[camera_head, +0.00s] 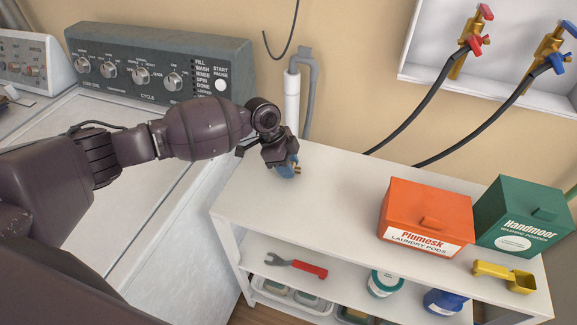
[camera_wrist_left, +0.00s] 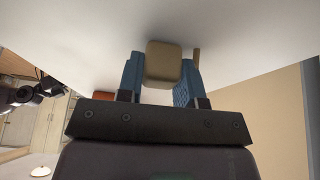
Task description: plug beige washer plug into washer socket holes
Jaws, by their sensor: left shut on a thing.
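My left gripper (camera_head: 287,169) is low over the back left part of the white shelf top, its blue fingers pointing down. In the left wrist view, the fingers (camera_wrist_left: 160,78) are shut on the beige washer plug (camera_wrist_left: 162,62), a rounded block. A small tan piece sticks up beside the right finger there. In the head view the plug is mostly hidden by the gripper, and I cannot tell whether it touches the shelf top. I cannot make out the washer socket holes in either view. My right gripper is not identifiable.
The white shelf unit (camera_head: 335,197) carries an orange pod box (camera_head: 408,205), a green powder box (camera_head: 520,215) and a yellow scoop (camera_head: 505,275). A red-handled wrench (camera_head: 297,265) lies below. A white standpipe (camera_head: 292,100) rises behind my gripper. The washer panel (camera_head: 150,65) is at left.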

